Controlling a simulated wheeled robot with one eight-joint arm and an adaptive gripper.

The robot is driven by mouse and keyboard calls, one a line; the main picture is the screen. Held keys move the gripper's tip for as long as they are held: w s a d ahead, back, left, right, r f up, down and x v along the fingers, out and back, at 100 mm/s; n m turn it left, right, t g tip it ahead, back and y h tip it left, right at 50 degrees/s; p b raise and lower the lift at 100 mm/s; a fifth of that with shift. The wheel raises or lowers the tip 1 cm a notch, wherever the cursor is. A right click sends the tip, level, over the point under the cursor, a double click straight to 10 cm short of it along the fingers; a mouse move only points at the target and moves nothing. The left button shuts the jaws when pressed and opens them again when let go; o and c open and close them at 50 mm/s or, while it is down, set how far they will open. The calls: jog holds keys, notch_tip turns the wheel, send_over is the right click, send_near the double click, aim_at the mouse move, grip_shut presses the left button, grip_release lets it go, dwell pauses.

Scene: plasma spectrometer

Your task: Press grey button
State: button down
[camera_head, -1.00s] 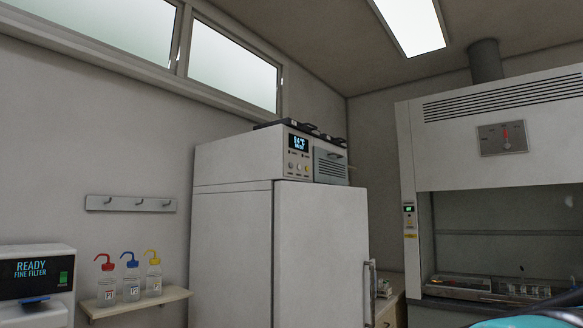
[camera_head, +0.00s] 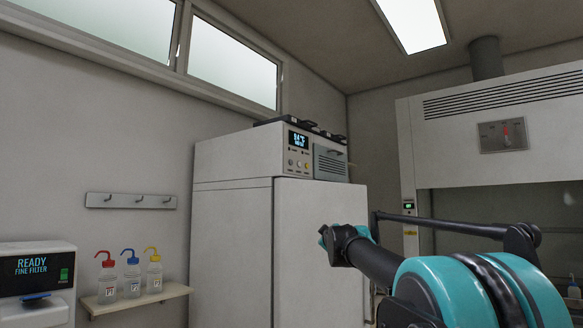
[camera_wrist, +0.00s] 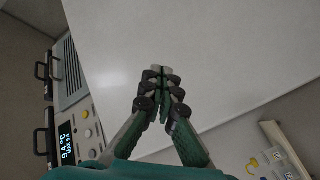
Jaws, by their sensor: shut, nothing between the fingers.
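A white boxy unit with a dark display and a small control panel (camera_head: 299,150) sits on top of the tall white cabinet. A grey-white round button (camera_wrist: 88,133) is beside a yellow one (camera_wrist: 84,114) on this panel, at the left of the wrist view. In the head view the buttons are tiny beneath the display. My gripper (camera_wrist: 161,76) is shut and empty, in front of the cabinet's plain white surface and apart from the buttons. In the head view my arm reaches in front of the cabinet door, lower than the panel, and the fingers cannot be made out.
The tall white cabinet (camera_head: 230,240) fills the middle. A fume hood (camera_head: 500,130) stands at the right. A shelf (camera_head: 135,301) with three wash bottles and a filter device (camera_head: 36,285) are at the left. Black handles (camera_head: 305,123) top the unit.

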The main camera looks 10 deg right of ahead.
aim_at(291, 162)
notch_tip(291, 162, up, 27)
jog(key=a+n+t+y, duration=0.2)
jog(key=n+t+y, duration=0.1)
jog(key=n+t, duration=0.2)
jog(key=shift+w+a+r+n+t+y, duration=0.2)
jog(key=shift+a+n+t+y, duration=0.15)
jog(key=shift+n, duration=0.85)
jog(key=shift+w, duration=0.1)
jog(key=shift+w+a, duration=3)
jog(key=shift+w, duration=0.05)
jog(key=shift+w+a, duration=0.1)
jog(key=shift+w+a, duration=0.15)
jog(key=shift+a, duration=0.1)
